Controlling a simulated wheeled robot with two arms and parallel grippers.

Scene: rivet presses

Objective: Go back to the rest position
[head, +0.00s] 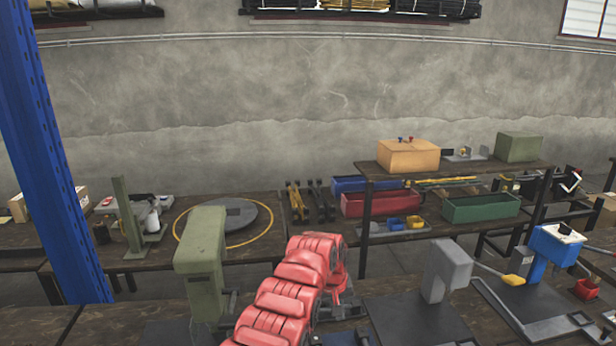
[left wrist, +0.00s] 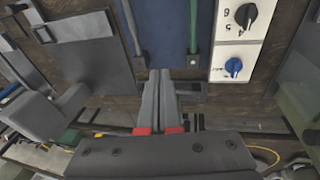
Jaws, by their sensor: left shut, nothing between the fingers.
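My left gripper (left wrist: 162,85) is shut and empty in the left wrist view. Its two grey fingers lie together and their tips reach the near end of a blue plate (left wrist: 185,30) in the picture; I cannot tell if they touch anything. In the head view its fingers cannot be made out; my red left arm fills the lower middle and hides part of the bench. A green press (head: 200,255) stands left of the arm, a grey press (head: 447,270) and a blue press (head: 555,250) right of it. My right gripper is not in view.
In the left wrist view a white panel with knobs (left wrist: 238,45) lies right of the fingers, and the grey press (left wrist: 35,120) stands left. Behind, in the head view, a shelf (head: 460,172) stands above red (head: 380,202) and green bins (head: 480,207). A blue post (head: 50,160) rises at left.

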